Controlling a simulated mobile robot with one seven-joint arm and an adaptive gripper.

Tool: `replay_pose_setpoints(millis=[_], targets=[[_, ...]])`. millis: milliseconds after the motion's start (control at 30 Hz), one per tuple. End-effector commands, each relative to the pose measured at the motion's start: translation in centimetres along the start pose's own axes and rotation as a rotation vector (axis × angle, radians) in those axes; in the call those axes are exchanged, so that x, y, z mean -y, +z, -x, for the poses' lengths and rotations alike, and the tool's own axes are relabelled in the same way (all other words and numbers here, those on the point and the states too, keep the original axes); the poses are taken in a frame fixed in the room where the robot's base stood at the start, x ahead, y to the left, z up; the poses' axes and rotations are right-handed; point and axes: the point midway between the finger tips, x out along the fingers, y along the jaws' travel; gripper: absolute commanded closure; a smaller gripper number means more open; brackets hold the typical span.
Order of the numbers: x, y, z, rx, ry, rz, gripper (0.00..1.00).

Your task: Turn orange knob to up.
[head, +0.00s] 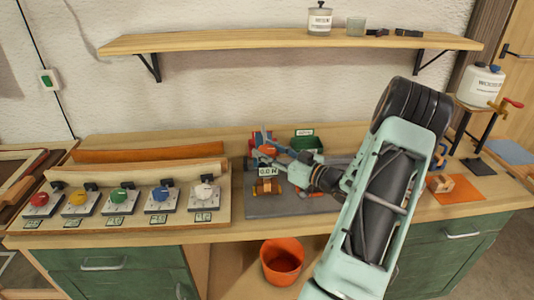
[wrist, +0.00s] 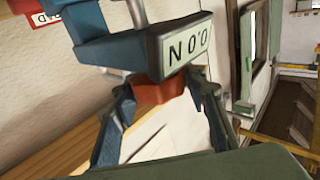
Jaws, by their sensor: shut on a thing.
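An orange-red knob (wrist: 160,92) shows in the wrist view beside a blue body with a white display (wrist: 186,44) that reads 0.0 N, upside down there. My gripper (wrist: 166,94) has a finger on each side of the knob and is shut on it. In the head view my gripper (head: 283,156) reaches in from the right to the blue and red device (head: 262,138) on the bench. The display (head: 267,171) also shows there. My fingers partly hide the knob, and I cannot tell which way it points.
A panel of several coloured knobs (head: 120,205) stands to the left. A wooden shelf (head: 220,42) hangs above. An orange bucket (head: 282,262) is below the bench top.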

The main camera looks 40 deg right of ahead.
Motion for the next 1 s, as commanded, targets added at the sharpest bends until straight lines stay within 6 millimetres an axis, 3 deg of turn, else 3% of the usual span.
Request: replay_pose_setpoints(millis=[367, 400, 567, 867, 1000], targets=[[-0.1, -0.2, 0.0, -0.001, -0.019, 0.001, 0.84], [-0.1, -0.2, 0.0, -0.001, -0.019, 0.001, 0.58], [0.0, -0.1, 0.0, 0.000, -0.018, 0.001, 0.42], [-0.1, 0.0, 0.2, 0.002, -0.017, 0.000, 0.42], [-0.2, 0.0, 1.7, 0.004, -0.015, 0.001, 0.42]])
